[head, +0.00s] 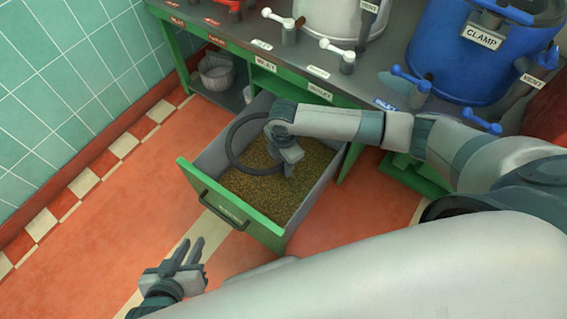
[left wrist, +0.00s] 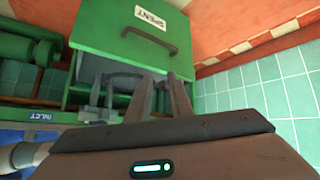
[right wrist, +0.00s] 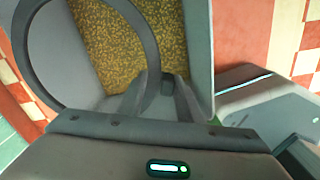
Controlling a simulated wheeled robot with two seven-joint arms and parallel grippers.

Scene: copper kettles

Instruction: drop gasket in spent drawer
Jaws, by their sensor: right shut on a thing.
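The gasket, a large dark grey ring (head: 230,147), hangs tilted over the open spent drawer (head: 232,218). My right gripper (head: 290,172) is shut on the ring's rim, above the drawer. The ring also shows in the right wrist view (right wrist: 150,45), with yellow-brown grain (right wrist: 110,40) beneath it. In the left wrist view the green drawer front (left wrist: 112,38) carries a SPENT label (left wrist: 150,18). My left gripper (head: 195,242) is in front of the drawer, fingers apart and empty. The exact gap between ring and grain is hard to tell.
A dark bench top (head: 370,90) with valves stands behind the drawer. A blue CLAMP kettle (head: 455,65) and a white kettle (head: 335,20) stand on it. A grey bucket (head: 216,75) sits on the shelf below. The red floor (head: 110,230) left of the drawer is clear.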

